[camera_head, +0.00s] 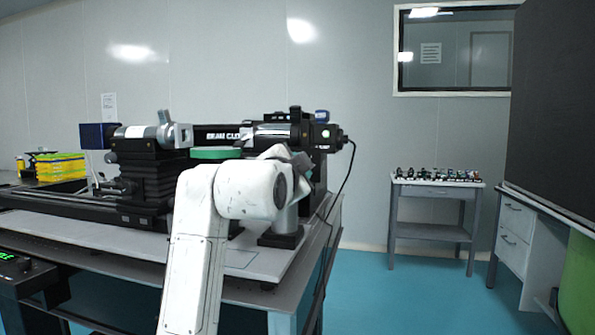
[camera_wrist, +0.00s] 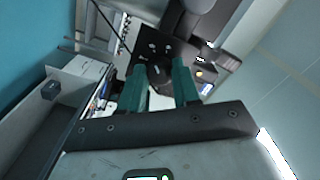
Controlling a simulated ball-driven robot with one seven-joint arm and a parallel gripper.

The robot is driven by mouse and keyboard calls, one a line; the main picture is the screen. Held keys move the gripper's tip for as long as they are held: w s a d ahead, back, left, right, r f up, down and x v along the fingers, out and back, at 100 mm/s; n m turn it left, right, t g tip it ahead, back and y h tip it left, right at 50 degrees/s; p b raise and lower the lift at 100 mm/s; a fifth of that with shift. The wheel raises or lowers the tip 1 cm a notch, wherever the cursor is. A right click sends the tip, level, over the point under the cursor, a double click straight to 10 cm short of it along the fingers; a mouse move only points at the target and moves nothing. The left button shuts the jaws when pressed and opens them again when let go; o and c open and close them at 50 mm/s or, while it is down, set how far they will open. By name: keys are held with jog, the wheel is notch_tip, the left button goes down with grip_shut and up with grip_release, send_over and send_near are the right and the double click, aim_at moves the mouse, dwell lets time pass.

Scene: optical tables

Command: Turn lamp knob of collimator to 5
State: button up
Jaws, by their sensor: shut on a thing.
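The collimator (camera_head: 270,134) is a long black tube with white lettering, lying level on the optical table. In the wrist view the dark end panel (camera_wrist: 180,50) faces me. The round black lamp knob (camera_wrist: 160,76) sits between the two teal fingers of my gripper (camera_wrist: 161,70), which are shut on it. The knob's scale and pointer are too small to read. In the head view my arm hides the knob and the fingertips.
The optical table (camera_head: 90,232) carries black mounts and a blue box (camera_head: 96,136) at left. A black cable (camera_head: 345,185) hangs from the lamp end. A small side table (camera_head: 436,189) stands at back right, and a grey drawer cabinet (camera_head: 520,228) at right. Blue floor between is clear.

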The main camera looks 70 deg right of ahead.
jog(key=shift+f, duration=0.15)
jog(key=o, duration=1.1)
jog(key=shift+c, duration=0.2)
jog(key=a, duration=1)
jog(key=shift+s+a+p, duration=0.4)
